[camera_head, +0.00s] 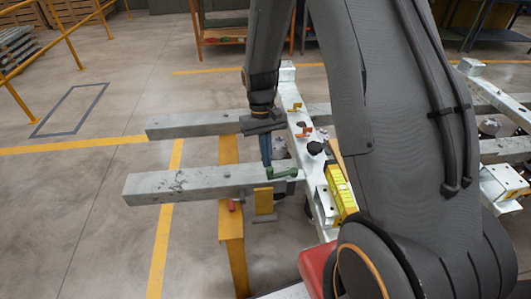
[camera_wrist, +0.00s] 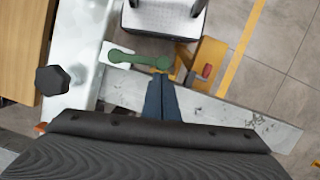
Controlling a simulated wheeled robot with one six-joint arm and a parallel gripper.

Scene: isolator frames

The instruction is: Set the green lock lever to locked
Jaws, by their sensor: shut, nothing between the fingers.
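The green lock lever (camera_head: 284,174) sits on the white frame beam, near where a grey side bar joins it. In the wrist view the lever (camera_wrist: 138,59) lies roughly level across the picture, its round knob at the right end. My gripper (camera_head: 267,164) points down with its dark blue fingers closed and empty. In the wrist view the fingertips (camera_wrist: 160,76) are right at the lever's knob end. I cannot tell whether they touch it. The lever's lock markings are too small to read.
A black knob (camera_head: 315,148) and a yellow block (camera_head: 342,193) are close by on the right. A red-tipped part (camera_wrist: 207,71) is right of the fingers. Open floor lies to the left.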

